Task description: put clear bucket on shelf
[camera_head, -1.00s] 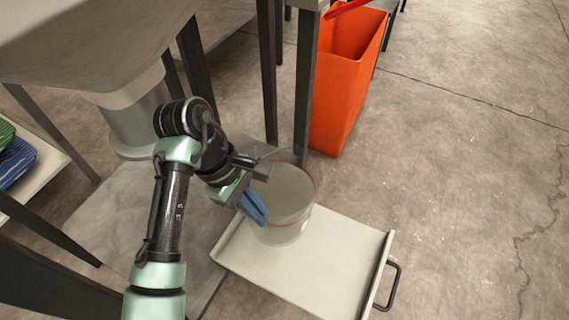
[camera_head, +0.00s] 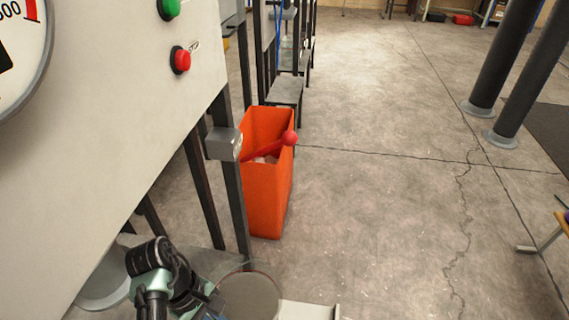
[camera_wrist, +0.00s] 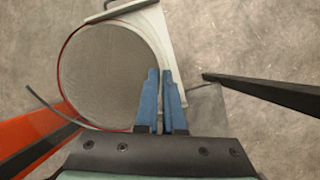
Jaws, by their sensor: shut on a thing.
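The clear bucket (camera_wrist: 105,70) with a red rim line fills the upper left of the wrist view, seen from above. In the head view only its round top (camera_head: 250,297) shows at the bottom edge. My gripper (camera_wrist: 162,75) has its two blue fingers close together at the right side of the bucket, shut on its rim. The bucket is over a white tray (camera_wrist: 172,30) with a handle; I cannot tell whether it still touches it. The tray's corner also shows in the head view (camera_head: 305,311). I see no shelf that I can surely name as the target.
A machine panel (camera_head: 110,100) with a red button and a green button stands at the left on dark legs. A tall orange bin (camera_head: 265,200) stands beyond the bucket, with a red-knobbed lever (camera_head: 289,138) above it. Open concrete floor lies to the right.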

